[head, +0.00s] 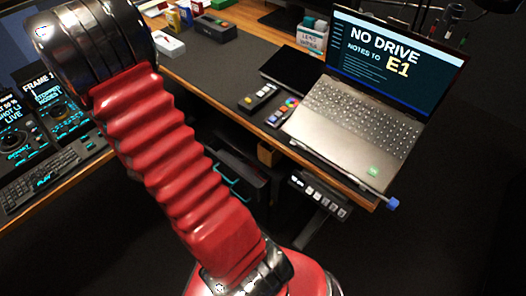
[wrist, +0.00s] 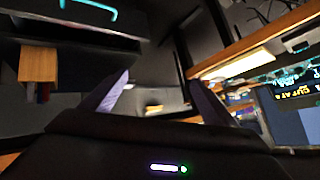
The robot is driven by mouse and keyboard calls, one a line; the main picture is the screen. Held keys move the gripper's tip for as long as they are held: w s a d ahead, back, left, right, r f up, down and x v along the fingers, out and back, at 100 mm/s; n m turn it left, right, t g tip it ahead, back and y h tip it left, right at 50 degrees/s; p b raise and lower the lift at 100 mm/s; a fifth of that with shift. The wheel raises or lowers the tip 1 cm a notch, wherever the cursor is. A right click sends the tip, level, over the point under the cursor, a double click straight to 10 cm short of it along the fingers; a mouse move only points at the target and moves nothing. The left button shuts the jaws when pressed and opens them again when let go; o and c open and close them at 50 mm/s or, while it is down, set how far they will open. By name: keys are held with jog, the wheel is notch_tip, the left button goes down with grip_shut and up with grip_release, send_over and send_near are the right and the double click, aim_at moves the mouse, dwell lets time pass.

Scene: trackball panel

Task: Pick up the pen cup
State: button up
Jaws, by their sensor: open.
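I cannot make out a pen cup in either view. My gripper (wrist: 158,88) shows in the wrist view with its two fingers spread apart and nothing between them. It points past the underside of a desk, in a dim, tilted view. In the head view my red ribbed arm crosses the left and middle and hides part of the desk; the gripper itself is not visible there.
A laptop (head: 357,112) stands open on the wooden desk (head: 205,82). A lens wipes tub (head: 312,37), a black remote (head: 259,97) and small boxes (head: 185,14) are on it. A keyboard (head: 50,178) lies at left. Dark floor is clear at lower right.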

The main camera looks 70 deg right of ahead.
jog(key=s+d+f+m+g+h, duration=0.1)
jog(key=s+d+f+g, duration=0.15)
jog(key=s, duration=0.35)
jog(key=s+d+f+m+g+h, duration=0.2)
jog(key=s+d+f, duration=0.1)
jog(key=s, duration=0.3)
jog(key=m+g+h, duration=0.1)
jog(key=g, duration=0.4)
send_near(264, 149)
jog(key=shift+s, duration=0.3)
jog(key=shift+x, duration=4.3)
jog(key=shift+w+f, duration=0.1)
jog(key=shift+x, duration=2.6)
jog(key=shift+w, duration=0.1)
jog(key=shift+c, duration=0.5)
